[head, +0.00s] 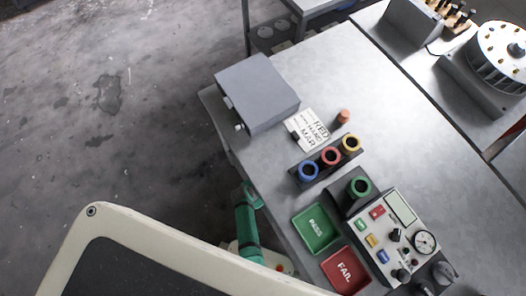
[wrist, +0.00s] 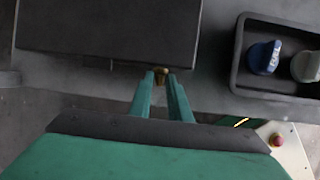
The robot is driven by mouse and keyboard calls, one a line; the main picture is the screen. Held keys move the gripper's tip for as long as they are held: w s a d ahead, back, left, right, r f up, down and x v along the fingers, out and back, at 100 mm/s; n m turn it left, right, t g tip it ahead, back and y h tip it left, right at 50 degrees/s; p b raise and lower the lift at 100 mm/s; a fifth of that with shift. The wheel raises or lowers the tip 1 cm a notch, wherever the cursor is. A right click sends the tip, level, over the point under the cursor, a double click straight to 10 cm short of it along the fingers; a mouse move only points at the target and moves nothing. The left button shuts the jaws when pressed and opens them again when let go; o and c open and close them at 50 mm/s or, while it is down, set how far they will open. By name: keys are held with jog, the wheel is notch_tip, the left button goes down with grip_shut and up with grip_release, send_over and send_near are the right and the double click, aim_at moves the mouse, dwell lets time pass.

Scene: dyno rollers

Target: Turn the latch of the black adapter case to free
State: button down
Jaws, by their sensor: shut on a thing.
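The black adapter case (wrist: 105,30) fills the upper left of the wrist view, its front edge facing me. A small brass-coloured latch (wrist: 161,74) sits at that edge, near the case's right end. My gripper (wrist: 161,78) is shut on the latch, its two green fingers closing in from either side. The fingertips partly cover the latch, so its exact angle is hard to tell. The head view does not clearly show the black case or my fingertips; a green part of my arm shows beside the workbench's left edge.
Right of the case is a dark tray (wrist: 238,75) with a blue knob-like piece (wrist: 264,57) and a grey one (wrist: 306,66). On the workbench (head: 345,85) stand a grey box (head: 258,88), a ring rack (head: 325,172), green and red trays (head: 315,228) and a gauge panel (head: 400,235).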

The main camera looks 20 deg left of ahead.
jog(key=shift+s+d+f+m+t+y, duration=0.15)
jog(key=shift+s+t+y, duration=0.2)
jog(key=shift+y, duration=0.2)
jog(key=shift+s+d+f+m+t+y, duration=0.15)
jog(key=shift+s+t+y, duration=0.1)
jog(key=shift+t+y, duration=0.25)
jog(key=y, duration=0.1)
jog(key=t, duration=0.1)
jog(key=d+m+t+y, duration=0.1)
jog(key=shift+s+f+t+y, duration=0.25)
jog(key=shift+s+y, duration=0.05)
jog(key=shift+y, duration=0.05)
jog(key=shift+s+d+f+m+t+y, duration=0.1)
jog(key=shift+f+m+t+y, duration=0.05)
jog(key=shift+t+y, duration=0.4)
jog(key=shift+f+m+t+y, duration=0.15)
jog(key=shift+t+y, duration=0.3)
jog(key=shift+y, duration=0.1)
jog(key=shift+f+t+y, duration=0.1)
jog(key=shift+t+y, duration=0.2)
jog(key=shift+y, duration=0.1)
jog(key=shift+s+f+m+t+y, duration=0.1)
jog(key=shift+f+m+t+y, duration=0.15)
jog(key=shift+t+y, duration=0.4)
jog(key=c, duration=1.9)
grip_release()
jog(key=shift+d+r, duration=0.1)
jog(key=shift+d, duration=0.1)
